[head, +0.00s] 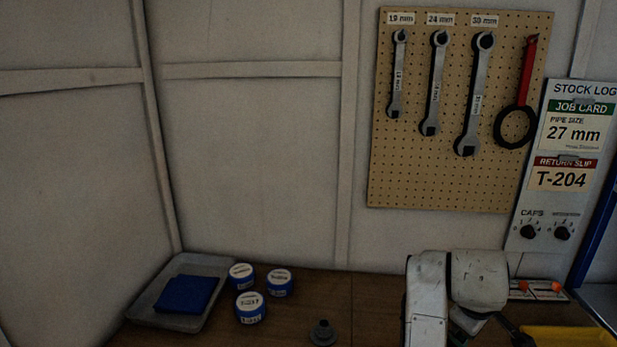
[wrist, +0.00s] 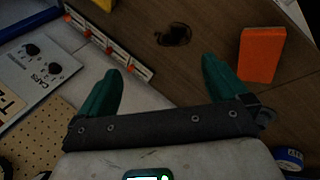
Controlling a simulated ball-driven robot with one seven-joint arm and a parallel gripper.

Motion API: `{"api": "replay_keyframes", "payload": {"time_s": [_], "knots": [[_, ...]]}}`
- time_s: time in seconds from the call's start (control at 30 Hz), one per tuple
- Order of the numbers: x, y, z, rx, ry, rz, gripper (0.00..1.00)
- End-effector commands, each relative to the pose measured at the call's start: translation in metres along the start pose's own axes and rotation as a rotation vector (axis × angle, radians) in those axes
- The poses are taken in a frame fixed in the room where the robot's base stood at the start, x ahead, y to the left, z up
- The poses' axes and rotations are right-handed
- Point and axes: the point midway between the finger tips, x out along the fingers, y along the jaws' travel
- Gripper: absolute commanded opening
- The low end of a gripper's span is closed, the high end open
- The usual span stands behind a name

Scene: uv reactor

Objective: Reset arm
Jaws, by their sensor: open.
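My gripper (wrist: 160,88) shows in the wrist view with its two green fingers spread apart and nothing between them. It is above the brown wooden bench (wrist: 190,75), apart from the things on it. In the head view my arm rises at the lower right, and the gripper itself cannot be made out there.
A pegboard (head: 400,180) with three wrenches and a red-handled tool hangs on the wall, beside a stock log panel (head: 532,200). A grey tray (head: 205,320) with a blue cloth and three blue-white tins (head: 250,307) stand left. An orange block (wrist: 262,54) lies on the bench.

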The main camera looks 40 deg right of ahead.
Motion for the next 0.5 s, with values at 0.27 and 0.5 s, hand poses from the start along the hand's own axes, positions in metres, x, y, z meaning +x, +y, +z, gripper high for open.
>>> {"api": "replay_keyframes", "payload": {"time_s": [0.27, 0.5], "knots": [[0.024, -0.102, -0.008, -0.068, 0.114, -0.068, 1.00], [0.037, -0.218, 0.029, -0.097, 0.126, -0.272, 1.00]]}}
